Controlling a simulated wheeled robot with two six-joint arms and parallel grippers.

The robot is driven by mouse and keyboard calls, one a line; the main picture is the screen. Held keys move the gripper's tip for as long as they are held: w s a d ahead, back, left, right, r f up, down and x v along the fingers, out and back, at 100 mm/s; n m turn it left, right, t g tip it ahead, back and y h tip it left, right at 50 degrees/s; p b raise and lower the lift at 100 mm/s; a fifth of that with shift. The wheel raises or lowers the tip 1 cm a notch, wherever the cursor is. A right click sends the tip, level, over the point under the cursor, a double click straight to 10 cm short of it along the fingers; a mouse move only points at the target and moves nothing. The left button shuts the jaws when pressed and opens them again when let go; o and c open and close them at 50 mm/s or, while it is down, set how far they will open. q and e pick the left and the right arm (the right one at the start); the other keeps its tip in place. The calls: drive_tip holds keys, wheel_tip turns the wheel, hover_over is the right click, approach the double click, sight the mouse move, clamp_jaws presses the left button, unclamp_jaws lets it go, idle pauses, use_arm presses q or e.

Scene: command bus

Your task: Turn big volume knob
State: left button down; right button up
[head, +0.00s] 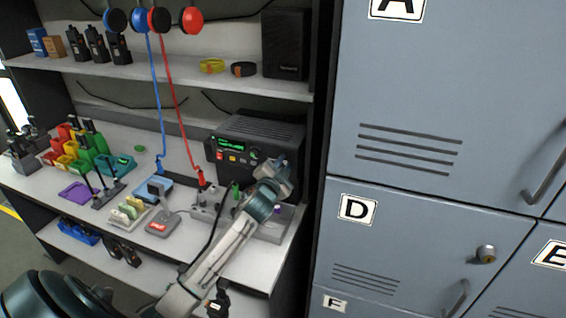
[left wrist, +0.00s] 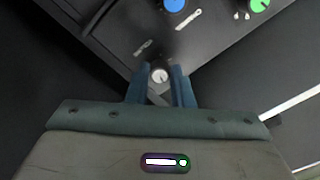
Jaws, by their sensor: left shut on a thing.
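The black radio unit (head: 228,150) with a green lit display stands on the counter against the back of the shelf. My left gripper (head: 284,172) reaches its front panel near the right end and hides that part. In the left wrist view, the blue fingers of my left gripper (left wrist: 160,82) are shut on the big volume knob (left wrist: 159,75), whose pale round face shows between the fingertips. A blue knob (left wrist: 174,4) and a green knob (left wrist: 258,5) are on the same panel, apart from the fingers. My right gripper is not in view.
Grey lockers (head: 420,110) stand close to the right of my left arm.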

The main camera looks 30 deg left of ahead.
use_arm(q)
drive_tip(key=shift+m, duration=0.3)
drive_tip(key=c, duration=1.3)
unclamp_jaws()
drive_tip(key=shift+s+d+f, duration=0.1)
drive_tip(key=shift+s+d, duration=0.05)
drive_tip(key=shift+s, duration=0.4)
drive_tip(key=b+v, duration=0.3)
drive_tip(key=v, duration=0.6)
drive_tip(key=shift+s, duration=0.35)
